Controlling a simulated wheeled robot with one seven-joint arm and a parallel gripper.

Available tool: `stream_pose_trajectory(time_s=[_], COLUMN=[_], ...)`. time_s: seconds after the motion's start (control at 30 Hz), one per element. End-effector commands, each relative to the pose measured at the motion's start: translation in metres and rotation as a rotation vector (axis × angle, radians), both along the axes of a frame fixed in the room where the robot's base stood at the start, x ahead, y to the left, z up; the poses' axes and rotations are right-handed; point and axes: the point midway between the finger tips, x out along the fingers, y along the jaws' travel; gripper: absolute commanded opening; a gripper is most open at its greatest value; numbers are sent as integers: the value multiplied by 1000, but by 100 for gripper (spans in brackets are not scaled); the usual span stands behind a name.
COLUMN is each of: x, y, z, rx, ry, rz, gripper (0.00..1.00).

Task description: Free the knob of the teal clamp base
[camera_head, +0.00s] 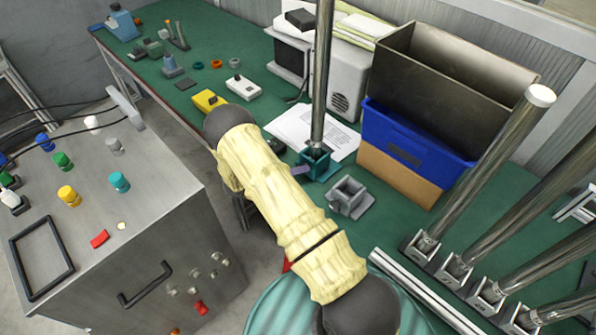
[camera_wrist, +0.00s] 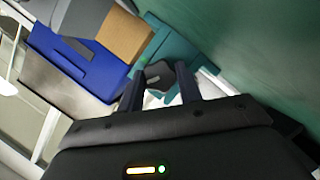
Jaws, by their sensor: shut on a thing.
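The teal clamp base (camera_head: 316,166) stands on the green bench in the head view, with a tall shiny pole upright in it. It also shows in the wrist view (camera_wrist: 182,48), just beyond my fingers. A dark grey knob (camera_wrist: 158,72) sits at the clamp base's near side. My gripper (camera_wrist: 160,84) is shut on this knob, one finger on each side of it. In the head view my cream-sleeved forearm covers most of the gripper, and the knob cannot be made out clearly there.
A grey clamp base (camera_head: 349,197) stands empty close by on the right. Behind it are a blue crate (camera_head: 415,145) and a cardboard box (camera_head: 392,177). White papers (camera_head: 290,124) lie behind the teal base. Several poles in metal bases stand at the right.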

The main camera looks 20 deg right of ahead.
Motion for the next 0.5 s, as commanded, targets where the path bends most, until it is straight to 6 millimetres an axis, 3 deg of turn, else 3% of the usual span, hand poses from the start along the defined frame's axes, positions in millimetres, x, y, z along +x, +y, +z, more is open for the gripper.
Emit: stream_pose_trajectory(time_s=[0.5], x=[3], y=[1], z=[-1], rx=[-113], ry=[270], rz=[7], gripper=[12])
